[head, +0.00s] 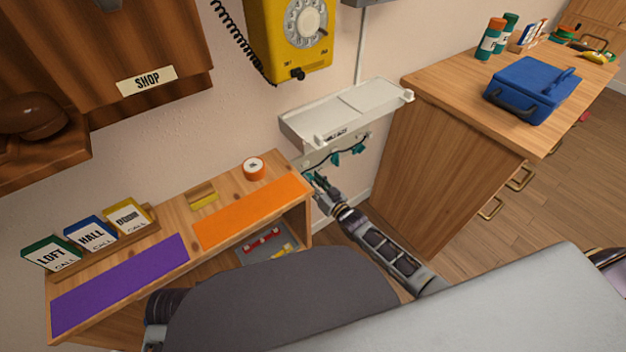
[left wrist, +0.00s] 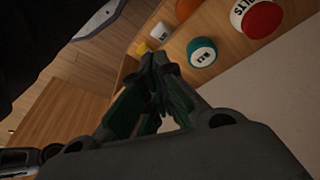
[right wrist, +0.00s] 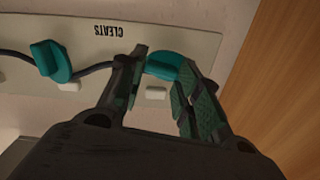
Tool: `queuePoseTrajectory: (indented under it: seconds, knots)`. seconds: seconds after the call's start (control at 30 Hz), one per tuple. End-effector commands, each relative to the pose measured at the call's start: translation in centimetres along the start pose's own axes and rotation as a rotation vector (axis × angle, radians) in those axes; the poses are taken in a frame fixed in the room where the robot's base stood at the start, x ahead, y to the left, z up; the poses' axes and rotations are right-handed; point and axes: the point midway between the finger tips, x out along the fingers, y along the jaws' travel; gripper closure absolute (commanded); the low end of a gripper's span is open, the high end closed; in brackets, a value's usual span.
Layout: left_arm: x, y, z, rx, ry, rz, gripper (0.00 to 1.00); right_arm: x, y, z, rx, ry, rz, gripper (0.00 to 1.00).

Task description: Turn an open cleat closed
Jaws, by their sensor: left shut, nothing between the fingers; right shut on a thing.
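A pale panel marked CLEATS (right wrist: 200,45) is on the wall, upside down in the right wrist view. It bears a teal cleat (right wrist: 50,62) at the left, with its grip standing roughly upright in that view. A second teal cleat (right wrist: 165,64) is between the fingers of my right gripper (right wrist: 162,68), which is shut on it and partly hides it. In the head view my right gripper (head: 316,184) is at the panel's left end, and other teal cleats (head: 335,158) show to its right. My left gripper (left wrist: 160,80) is shut and empty in the left wrist view.
A white shelf (head: 345,110) juts out above the panel. A low wooden bench (head: 225,180) stands to the left, a wooden cabinet (head: 440,160) with a blue bag (head: 530,90) to the right. A dark cord (right wrist: 95,70) runs along the cleats. Rolls or jars (left wrist: 202,52) stand near my left gripper.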

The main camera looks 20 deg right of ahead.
Motion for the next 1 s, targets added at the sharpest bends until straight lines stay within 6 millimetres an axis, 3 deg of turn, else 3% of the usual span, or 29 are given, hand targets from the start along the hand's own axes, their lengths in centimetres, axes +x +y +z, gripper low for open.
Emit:
queuePoseTrajectory:
  seconds: [0.43,1.0]
  knots:
    - [1.9,-0.5,0.8,-0.004,-0.042,-0.012,1.0,0.0,0.2,0.0,0.425,-0.003,0.001,0.9]
    - [2.1,-0.6,0.7,-0.005,-0.037,-0.011,1.0,-0.1,0.6,0.3,0.967,-0.003,0.001,0.9]
